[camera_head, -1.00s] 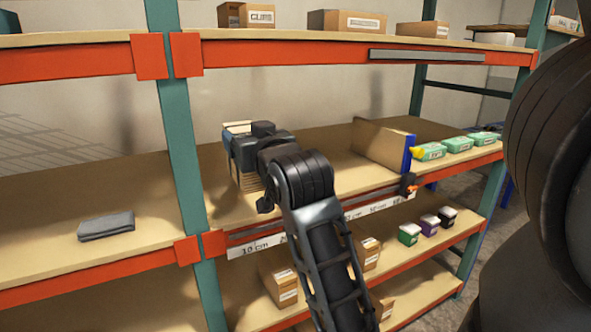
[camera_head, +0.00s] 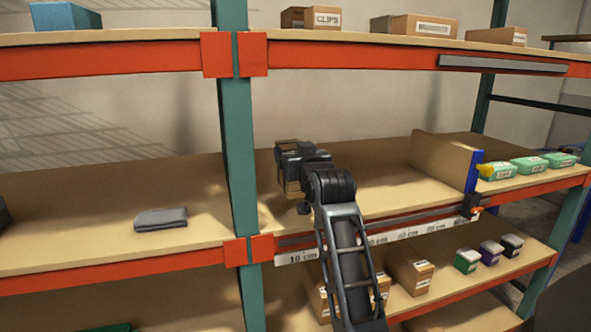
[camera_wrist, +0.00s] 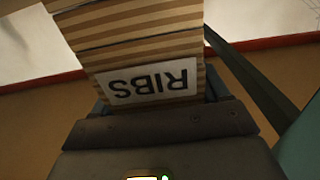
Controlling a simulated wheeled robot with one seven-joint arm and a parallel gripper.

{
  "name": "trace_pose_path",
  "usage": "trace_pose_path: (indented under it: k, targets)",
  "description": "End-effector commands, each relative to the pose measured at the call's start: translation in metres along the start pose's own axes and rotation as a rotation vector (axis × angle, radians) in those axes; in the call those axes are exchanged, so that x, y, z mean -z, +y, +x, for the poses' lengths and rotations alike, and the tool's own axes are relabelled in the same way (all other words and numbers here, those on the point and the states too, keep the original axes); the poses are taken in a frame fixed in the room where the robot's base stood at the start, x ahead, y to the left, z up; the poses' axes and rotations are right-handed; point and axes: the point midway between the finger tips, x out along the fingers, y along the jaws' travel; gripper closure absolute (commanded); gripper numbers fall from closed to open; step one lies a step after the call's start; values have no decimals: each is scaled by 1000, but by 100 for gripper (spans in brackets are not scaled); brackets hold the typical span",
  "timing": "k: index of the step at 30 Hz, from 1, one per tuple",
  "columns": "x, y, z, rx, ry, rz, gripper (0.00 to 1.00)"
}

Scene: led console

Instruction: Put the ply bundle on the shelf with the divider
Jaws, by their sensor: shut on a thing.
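The ply bundle, striped in light and dark layers with a white label reading RIBS, fills the upper middle of the wrist view (camera_wrist: 140,50). My gripper (camera_wrist: 155,110) is shut on it. In the head view my gripper (camera_head: 300,158) is over the middle shelf (camera_head: 375,195), just right of the teal upright. Only a small striped part of the bundle (camera_head: 292,186) shows there, mostly hidden by my gripper. I cannot tell whether it touches the shelf. The divider (camera_head: 445,160), a brown board with a blue front edge, stands upright on this shelf farther right.
The teal upright (camera_head: 238,150) is close left of my gripper. Green boxes (camera_head: 530,165) stand right of the divider. A folded grey cloth (camera_head: 160,219) lies in the left bay. A ruler strip (camera_head: 297,258) runs along the front beam. The shelf between gripper and divider is clear.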

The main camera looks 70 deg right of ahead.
Motion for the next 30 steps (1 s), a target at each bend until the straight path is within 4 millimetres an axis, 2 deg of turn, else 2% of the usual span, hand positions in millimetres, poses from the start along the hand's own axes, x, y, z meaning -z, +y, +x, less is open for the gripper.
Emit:
trace_pose_path:
  k: [3,9,12,24,25,30]
  targets:
    - [-4,0,3,0,3,0,81]
    - [-32,0,2,1,0,-1,81]
    - [-39,0,2,1,2,1,81]
    - [-44,0,2,0,4,1,81]
    - [-46,0,2,0,0,0,24]
    - [-45,0,2,0,0,0,8]
